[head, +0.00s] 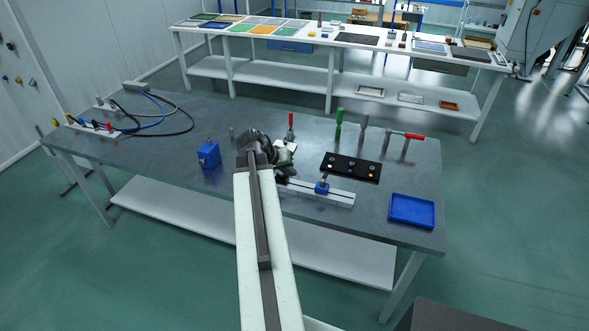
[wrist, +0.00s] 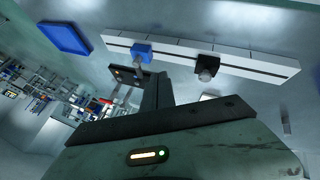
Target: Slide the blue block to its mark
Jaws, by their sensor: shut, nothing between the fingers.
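The blue block (head: 322,187) sits on a pale slotted rail (head: 341,198) near the front of the grey table, with a grey post rising from it. In the wrist view the block (wrist: 141,52) is towards the left end of the rail (wrist: 262,67). A black piece with a round grey knob (wrist: 206,66) sits farther along the rail. My gripper (head: 284,168) is over the rail's left part in the head view, left of the block and apart from it. Its dark fingers (wrist: 157,88) are shut and empty. I cannot make out the mark; my arm hides part of the rail.
A blue tray (head: 411,210) lies right of the rail. A black panel with buttons (head: 350,167) is behind it. Upright tools with green (head: 338,125) and red (head: 291,127) handles stand farther back. A blue box (head: 208,155) stands to the left.

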